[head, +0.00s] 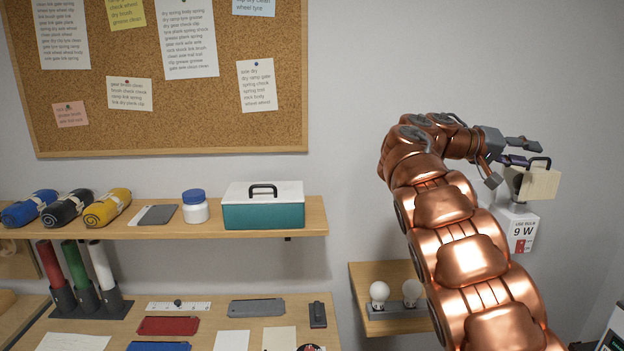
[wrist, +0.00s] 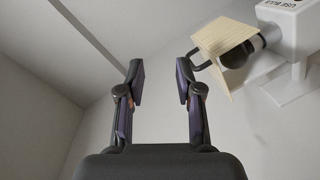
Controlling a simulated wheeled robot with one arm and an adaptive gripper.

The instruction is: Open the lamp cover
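The lamp cover is a pale cream panel (head: 541,185) with a dark loop handle (head: 540,161), at the white wall lamp (head: 518,224) on the right. In the wrist view the cover (wrist: 222,42) is tilted in front of a dark round part of the lamp (wrist: 290,40), and its handle (wrist: 197,58) points toward my gripper. I cannot tell whether the cover is open. My gripper (head: 525,152) is close to the handle, up at its left. In the wrist view my gripper (wrist: 160,75) is open and empty, with the handle just right of the right finger.
The lamp's label reads "USE BULB 9 W". Light bulbs (head: 379,292) stand in a grey holder on a small wooden shelf (head: 375,271) below. A teal box (head: 262,213) and rolled cloths (head: 107,207) sit on the left shelf. The wall around the lamp is bare.

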